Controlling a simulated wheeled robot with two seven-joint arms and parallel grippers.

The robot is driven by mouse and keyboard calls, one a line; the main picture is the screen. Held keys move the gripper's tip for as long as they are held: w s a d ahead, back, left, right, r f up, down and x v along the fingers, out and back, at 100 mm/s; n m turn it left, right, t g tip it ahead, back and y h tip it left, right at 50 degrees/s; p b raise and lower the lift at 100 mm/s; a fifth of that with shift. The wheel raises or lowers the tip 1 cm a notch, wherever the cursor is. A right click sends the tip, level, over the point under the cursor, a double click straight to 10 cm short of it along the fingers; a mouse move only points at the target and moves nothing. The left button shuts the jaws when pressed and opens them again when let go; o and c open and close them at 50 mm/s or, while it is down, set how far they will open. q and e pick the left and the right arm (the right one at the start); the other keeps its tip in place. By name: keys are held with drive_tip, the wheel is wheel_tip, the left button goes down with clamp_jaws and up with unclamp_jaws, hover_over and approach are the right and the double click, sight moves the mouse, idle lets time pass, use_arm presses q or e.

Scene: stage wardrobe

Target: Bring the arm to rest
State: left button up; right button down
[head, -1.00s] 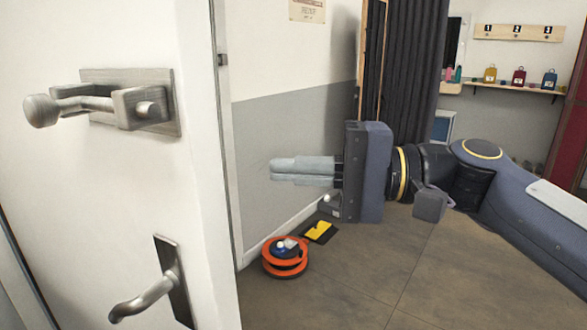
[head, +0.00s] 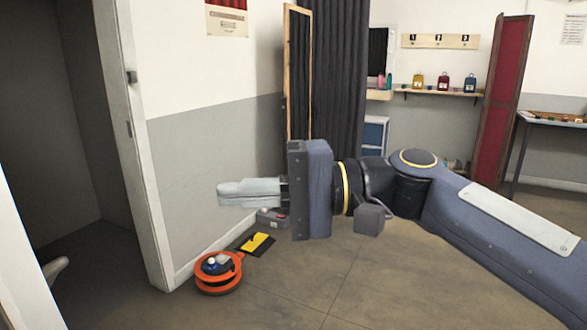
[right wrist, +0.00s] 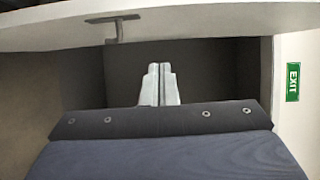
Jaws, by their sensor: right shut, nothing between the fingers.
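My right gripper (head: 222,192) reaches in from the right in the head view, in mid-air above the floor. Its two pale fingers lie together with nothing between them. The fingers also show shut in the right wrist view (right wrist: 159,84). My right arm stretches back to the lower right corner. The gripper is apart from the door (head: 25,270), whose edge and part of a handle (head: 56,268) show at the lower left. My left gripper is not in view.
An orange cable reel (head: 219,273) and a yellow-and-black item (head: 257,244) lie on the floor by the wall. A dark doorway (head: 70,130) is at left. A dark curtain (head: 335,80), a shelf (head: 440,92) and a red panel (head: 497,110) stand behind. An exit sign (right wrist: 292,82) shows in the right wrist view.

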use_arm(q)
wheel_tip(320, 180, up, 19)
drive_tip(key=p, duration=1.8)
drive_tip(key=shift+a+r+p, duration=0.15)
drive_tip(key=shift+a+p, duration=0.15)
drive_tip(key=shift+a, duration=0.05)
use_arm(e)
drive_tip(key=s+d+f+m+t+h, duration=0.1)
drive_tip(key=s+d+f+h, duration=0.3)
drive_tip(key=d, duration=0.4)
drive_tip(key=s+d+f+t+h, duration=0.3)
drive_tip(key=s+d+f+h, duration=0.2)
drive_tip(key=d, duration=0.4)
drive_tip(key=s+d+f+m+t+h, duration=0.1)
drive_tip(key=s+d+f+t+h, duration=0.1)
drive_tip(key=s+d+f+h, duration=0.2)
drive_tip(key=d+f, duration=0.2)
drive_tip(key=d, duration=0.2)
drive_tip(key=shift+s+d+m+t+h, duration=0.3)
drive_tip(key=shift+s+d+h, duration=0.05)
drive_tip(key=shift+s+h, duration=0.05)
